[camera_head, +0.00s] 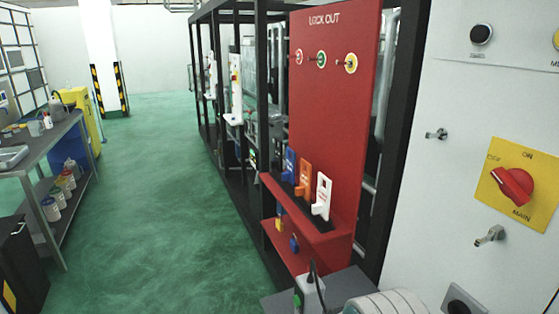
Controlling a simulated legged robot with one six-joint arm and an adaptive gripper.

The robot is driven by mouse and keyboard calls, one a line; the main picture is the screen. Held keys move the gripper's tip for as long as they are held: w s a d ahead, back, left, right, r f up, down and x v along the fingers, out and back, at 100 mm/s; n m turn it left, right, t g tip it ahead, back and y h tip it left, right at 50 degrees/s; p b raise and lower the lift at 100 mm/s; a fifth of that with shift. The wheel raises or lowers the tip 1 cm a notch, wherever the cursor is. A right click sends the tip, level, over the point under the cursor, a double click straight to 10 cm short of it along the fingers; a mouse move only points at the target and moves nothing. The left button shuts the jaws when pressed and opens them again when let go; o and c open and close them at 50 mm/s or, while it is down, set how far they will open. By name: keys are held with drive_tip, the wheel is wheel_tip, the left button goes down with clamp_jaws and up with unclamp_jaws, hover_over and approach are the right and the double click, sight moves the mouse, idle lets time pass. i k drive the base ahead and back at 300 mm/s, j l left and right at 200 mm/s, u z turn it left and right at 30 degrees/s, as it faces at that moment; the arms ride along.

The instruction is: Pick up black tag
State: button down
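I cannot make out a black tag in this view. A red lockout board (335,110) stands right of centre, and its shelf (325,240) carries a row of upright tags: a blue tag (290,163), an orange tag (304,178) and a white tag (322,195). They stand in a dark strip, and I cannot tell whether anything black there is a tag. My gripper is not in view.
A white cabinet with a red rotary switch (512,186) on a yellow plate stands close at the right. Small yellow and blue items sit on the board's lower shelf (305,262). A grey workbench (45,150) stands left. The green floor (165,200) between is clear.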

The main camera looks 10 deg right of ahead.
sight(277, 164)
drive_tip(key=z, duration=0.15)
drive_tip(key=i+j+z, duration=0.25)
drive_tip(key=i+j, duration=1.5)
drive_tip(key=j, duration=0.15)
drive_tip(key=i+j+z, duration=0.1)
drive_tip(key=z, duration=1.5)
